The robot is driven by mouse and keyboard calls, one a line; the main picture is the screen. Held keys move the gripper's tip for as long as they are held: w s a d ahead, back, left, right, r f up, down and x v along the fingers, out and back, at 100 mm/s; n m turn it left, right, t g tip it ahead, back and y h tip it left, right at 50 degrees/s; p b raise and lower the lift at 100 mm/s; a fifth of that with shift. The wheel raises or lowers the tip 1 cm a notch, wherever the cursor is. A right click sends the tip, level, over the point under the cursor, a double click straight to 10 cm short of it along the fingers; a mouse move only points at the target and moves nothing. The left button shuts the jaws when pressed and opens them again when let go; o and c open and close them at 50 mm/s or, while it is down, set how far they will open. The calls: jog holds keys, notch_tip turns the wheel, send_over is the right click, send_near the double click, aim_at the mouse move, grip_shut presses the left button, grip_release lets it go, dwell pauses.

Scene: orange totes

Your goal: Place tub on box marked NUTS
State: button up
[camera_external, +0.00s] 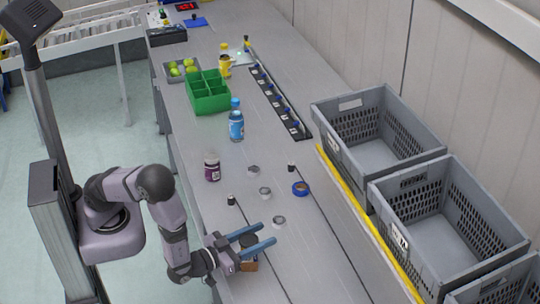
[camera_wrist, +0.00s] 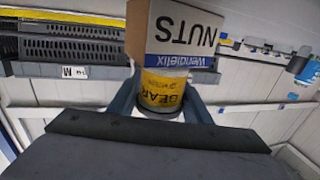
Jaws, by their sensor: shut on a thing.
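My gripper (camera_external: 268,235) is at the near part of the bench, its two blue fingers level and closed around the tub (camera_external: 248,240). The tub shows a dark top in the external view. In the wrist view my gripper (camera_wrist: 160,104) has the tub (camera_wrist: 162,92), with a yellow GEAR label, between its fingers. The box marked NUTS (camera_wrist: 183,28) shows upside down there, like the tub's label. In the external view the brown box (camera_external: 249,266) is directly below the tub, mostly hidden by a finger. No gap shows between tub and box; I cannot tell whether they touch.
Grey crates (camera_external: 352,105) stand along the right behind a yellow edge strip (camera_external: 350,200). A purple-labelled jar (camera_external: 212,168), a blue bottle (camera_external: 236,126), tape rolls (camera_external: 301,188) and small black-topped items lie farther along. A green divided bin (camera_external: 207,92) stands beyond.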

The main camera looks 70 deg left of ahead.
jog(key=shift+f, duration=0.1)
jog(key=shift+f+b, duration=0.15)
jog(key=shift+b, duration=0.15)
jog(key=o, duration=1.1)
jog(key=shift+o, duration=0.2)
jog(key=shift+r+p, duration=0.3)
jog(key=b+v, duration=0.3)
jog(key=v, duration=0.7)
jog(key=shift+d+f, duration=0.1)
jog(key=shift+b+v, duration=0.3)
jog(key=shift+v, duration=0.7)
